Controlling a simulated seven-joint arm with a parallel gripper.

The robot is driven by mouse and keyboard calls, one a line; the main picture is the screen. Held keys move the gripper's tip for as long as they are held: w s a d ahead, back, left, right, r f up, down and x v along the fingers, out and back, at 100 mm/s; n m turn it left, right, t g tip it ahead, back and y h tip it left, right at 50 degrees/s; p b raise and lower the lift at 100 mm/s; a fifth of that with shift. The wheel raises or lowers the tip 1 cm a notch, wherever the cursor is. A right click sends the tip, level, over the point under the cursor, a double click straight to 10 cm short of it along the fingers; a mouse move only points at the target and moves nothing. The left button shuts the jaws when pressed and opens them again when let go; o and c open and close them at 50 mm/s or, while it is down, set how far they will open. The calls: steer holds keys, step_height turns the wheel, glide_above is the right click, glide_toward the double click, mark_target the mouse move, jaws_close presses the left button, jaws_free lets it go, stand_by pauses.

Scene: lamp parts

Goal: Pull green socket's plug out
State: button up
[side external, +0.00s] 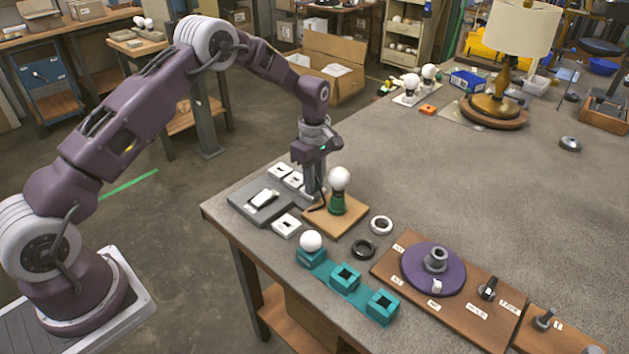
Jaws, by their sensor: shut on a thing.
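The green socket (338,204) stands upright on a small wooden base (335,223), with a white bulb (340,178) in its top. A black cord (320,203) shows between this base and my gripper. My gripper (313,193) points down just left of the green socket, at the right end of the grey outlet board (251,206). It is shut on the plug, which its fingers mostly hide. I cannot tell whether the plug is seated in an outlet or clear of it.
White outlet plates (286,225) lie nearby. A purple disc (433,270) sits on a brown board. The table's middle is clear.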

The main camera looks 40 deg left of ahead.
jaws_close()
steer(key=shift+r, duration=0.1)
steer(key=shift+r, duration=0.65)
steer(key=shift+r, duration=0.1)
steer(key=shift+r, duration=0.75)
steer(key=shift+r, duration=0.15)
steer(key=shift+r, duration=1.9)
